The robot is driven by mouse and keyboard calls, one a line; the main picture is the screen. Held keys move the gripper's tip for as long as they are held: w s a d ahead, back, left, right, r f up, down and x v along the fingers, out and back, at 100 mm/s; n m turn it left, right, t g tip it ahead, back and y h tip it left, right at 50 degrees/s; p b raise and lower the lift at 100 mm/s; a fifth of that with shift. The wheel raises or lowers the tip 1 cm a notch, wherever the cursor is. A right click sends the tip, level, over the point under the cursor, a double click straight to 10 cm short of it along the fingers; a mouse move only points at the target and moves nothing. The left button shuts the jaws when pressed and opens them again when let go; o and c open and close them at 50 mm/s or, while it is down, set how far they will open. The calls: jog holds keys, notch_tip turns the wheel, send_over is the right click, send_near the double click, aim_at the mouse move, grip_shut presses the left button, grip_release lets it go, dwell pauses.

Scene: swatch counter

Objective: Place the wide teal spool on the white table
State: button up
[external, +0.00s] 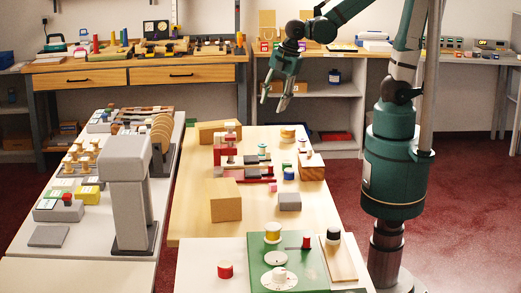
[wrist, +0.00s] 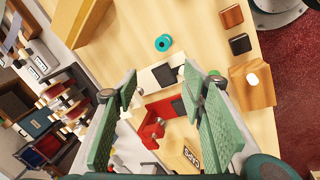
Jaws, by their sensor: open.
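In the wrist view the teal spool (wrist: 163,43) stands on the wooden table (wrist: 195,25), seen from above with a dark hole in its middle. It is beyond my fingertips and apart from them. I cannot surely pick it out among the small spools in the external view. My gripper (external: 274,103) is open and empty, high above the far end of the wooden table; its green fingers (wrist: 162,88) frame the lower middle of the wrist view. A white table (external: 197,270) stands at the front in the external view.
The white table holds a green board (external: 256,252), a red spool (external: 225,269) and other spools. On the wooden table are a tan block (external: 225,200), a grey block (external: 290,201), a wooden block (external: 311,170) and a red fixture (wrist: 155,118). A grey stand (external: 126,190) rises at left.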

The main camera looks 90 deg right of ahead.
aim_at(263, 145)
jog(key=w+f+n+g, duration=0.1)
jog(key=f+n, duration=0.1)
jog(key=f, duration=0.1)
jog(key=w+d+f+n, duration=0.1)
jog(key=f+n, duration=0.1)
jog(key=f, duration=0.2)
jog(key=w+f+n+g, duration=0.1)
jog(key=f+n, duration=0.2)
jog(key=shift+w+d+f+g, duration=0.2)
jog(key=shift+w+g, duration=0.1)
jog(key=shift+w, duration=0.05)
jog(key=shift+d+f+n+h, duration=0.15)
jog(key=shift+f+n+h, duration=0.15)
jog(key=shift+f+n, duration=0.55)
jog(key=shift+f, duration=0.15)
jog(key=shift+w+d+f+b, duration=0.15)
jog(key=shift+f+b, duration=0.3)
jog(key=shift+f, duration=0.75)
jog(key=shift+d+f+b, duration=0.25)
jog(key=shift+f+b, duration=0.1)
jog(key=shift+f, duration=0.95)
jog(key=shift+d+f+b, duration=0.2)
jog(key=shift+f+b, duration=0.15)
jog(key=shift+f, duration=0.95)
jog(key=shift+c, duration=0.6)
jog(key=c, duration=0.7)
